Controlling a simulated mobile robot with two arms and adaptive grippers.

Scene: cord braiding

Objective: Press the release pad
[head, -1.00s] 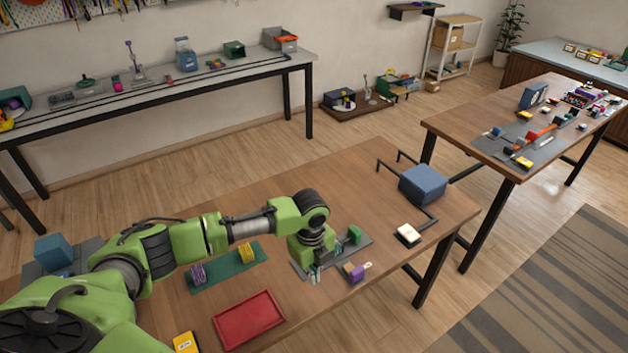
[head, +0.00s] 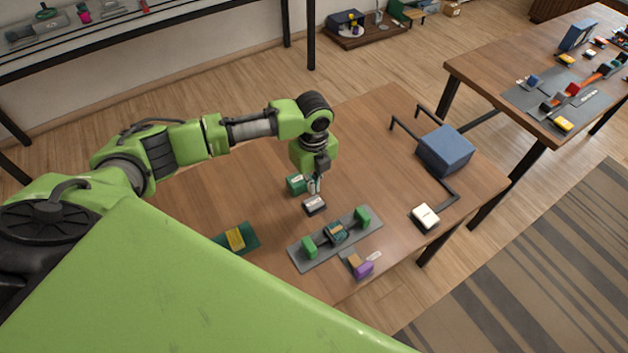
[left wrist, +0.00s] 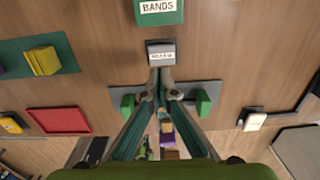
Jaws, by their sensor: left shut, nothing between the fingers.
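The release pad (head: 314,204) is a small dark block with a pale labelled top on the wooden table. In the left wrist view the pad (left wrist: 161,54) shows its partly readable label just beyond my fingertips. My left gripper (head: 315,187) points down beside the pad and a green box. Its fingers (left wrist: 164,82) are shut with nothing between them. The tips look close to the pad, but I cannot tell whether they touch it. My right gripper is not in view.
The green BANDS box (left wrist: 159,10) stands just behind the pad. A grey fixture board (head: 309,260) with green posts lies in front. A blue box (head: 446,150) and a white-topped block (head: 425,216) stand at the right.

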